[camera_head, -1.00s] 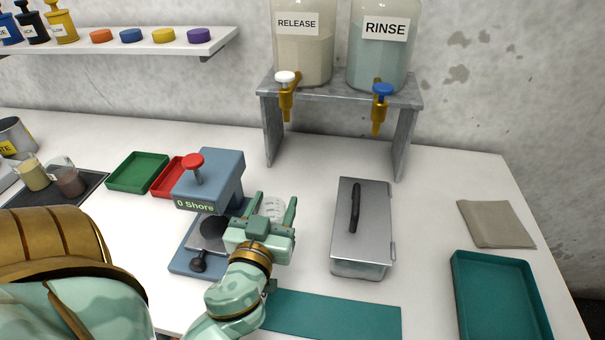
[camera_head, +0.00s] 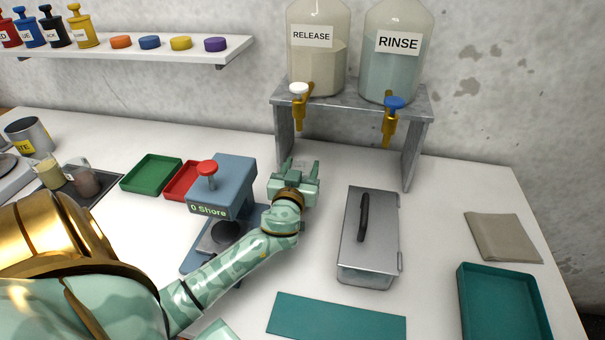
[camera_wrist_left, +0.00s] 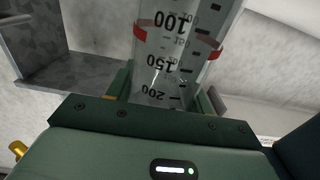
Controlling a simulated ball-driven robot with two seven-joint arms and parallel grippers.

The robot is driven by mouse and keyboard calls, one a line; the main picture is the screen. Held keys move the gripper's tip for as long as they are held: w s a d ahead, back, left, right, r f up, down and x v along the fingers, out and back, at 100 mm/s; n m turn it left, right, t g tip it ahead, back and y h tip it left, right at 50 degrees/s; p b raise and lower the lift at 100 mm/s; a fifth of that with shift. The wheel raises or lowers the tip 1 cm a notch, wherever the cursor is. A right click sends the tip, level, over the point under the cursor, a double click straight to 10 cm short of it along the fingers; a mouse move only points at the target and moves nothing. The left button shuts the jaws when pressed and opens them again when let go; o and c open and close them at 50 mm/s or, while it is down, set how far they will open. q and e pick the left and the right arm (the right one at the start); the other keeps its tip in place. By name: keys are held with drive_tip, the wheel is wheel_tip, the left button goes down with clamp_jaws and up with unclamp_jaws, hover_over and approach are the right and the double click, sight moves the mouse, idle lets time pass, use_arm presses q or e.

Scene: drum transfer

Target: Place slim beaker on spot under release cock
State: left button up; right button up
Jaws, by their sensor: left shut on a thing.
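My left gripper (camera_head: 299,170) is in front of the grey stand, below and close to the release cock (camera_head: 299,103) with its white knob. In the left wrist view it is shut on the slim beaker (camera_wrist_left: 175,55), a clear graduated vessel with red bands and black numbers. The beaker looks empty. In the head view the beaker is hidden behind the gripper, so I cannot tell whether it touches the table. The cock hangs from the bottle labelled RELEASE (camera_head: 318,60). The spot under it is hidden from view. My right gripper is not in view.
The rinse cock (camera_head: 391,120) hangs to the right on the same stand (camera_head: 410,150). A lidded metal box (camera_head: 368,235) stands to the right of my arm. A blue press (camera_head: 225,180) is close on the left. Teal mat (camera_head: 337,318) lies in front.

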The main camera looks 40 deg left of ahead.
use_arm(q)
drive_tip(key=shift+f, duration=0.2)
drive_tip(key=shift+f, duration=0.2)
drive_tip(key=o, duration=1.2)
drive_tip(key=shift+r, duration=0.1)
drive_tip(key=shift+r, duration=0.15)
drive_tip(key=shift+b+v, duration=0.35)
drive_tip(key=shift+v, duration=5.65)
